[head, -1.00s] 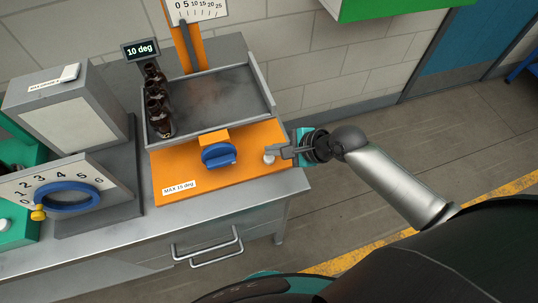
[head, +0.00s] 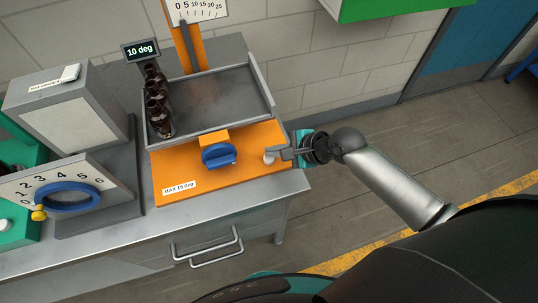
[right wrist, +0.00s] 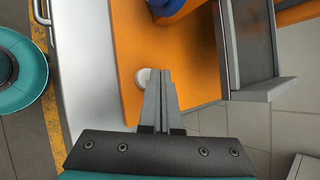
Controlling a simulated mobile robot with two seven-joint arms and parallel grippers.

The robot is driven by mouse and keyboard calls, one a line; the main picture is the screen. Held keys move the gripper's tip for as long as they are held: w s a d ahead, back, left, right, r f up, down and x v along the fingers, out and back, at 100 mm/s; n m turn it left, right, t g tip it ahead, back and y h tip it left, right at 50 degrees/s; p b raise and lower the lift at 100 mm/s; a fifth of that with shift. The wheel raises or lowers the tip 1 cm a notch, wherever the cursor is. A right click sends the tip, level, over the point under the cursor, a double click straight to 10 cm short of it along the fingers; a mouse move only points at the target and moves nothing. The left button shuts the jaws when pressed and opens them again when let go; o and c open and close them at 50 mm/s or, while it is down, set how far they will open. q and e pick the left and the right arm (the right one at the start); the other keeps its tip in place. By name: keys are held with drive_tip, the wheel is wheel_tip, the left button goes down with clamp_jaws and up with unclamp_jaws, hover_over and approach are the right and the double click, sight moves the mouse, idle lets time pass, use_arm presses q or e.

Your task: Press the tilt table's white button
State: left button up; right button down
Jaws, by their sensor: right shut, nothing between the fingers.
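The white button (head: 268,159) sits on the right end of the orange base of the tilt table (head: 180,171). My right gripper (head: 277,153) is shut and empty, with its fingertips at the button. In the right wrist view the button (right wrist: 143,76) shows just beyond and left of the closed fingertips (right wrist: 156,72), which partly cover it. I cannot tell whether they touch. The grey tray (head: 215,95) is tilted, with several amber bottles (head: 158,105) along its left side. The display (head: 141,50) reads 10 deg. My left gripper is not in view.
A blue knob (head: 218,155) stands on the orange base left of the button. A grey box (head: 65,110) and a dial with a blue ring (head: 68,197) stand at the left. The bench front has a handle (head: 208,246). Open floor lies to the right.

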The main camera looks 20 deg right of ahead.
sight(273, 159)
drive_tip(key=shift+f, duration=0.65)
idle(0.6)
idle(0.3)
drive_tip(key=shift+r+p, duration=0.95)
drive_tip(key=shift+p, duration=0.25)
wheel_tip(273, 159, up, 5)
drive_tip(key=p, duration=0.6)
idle(0.4)
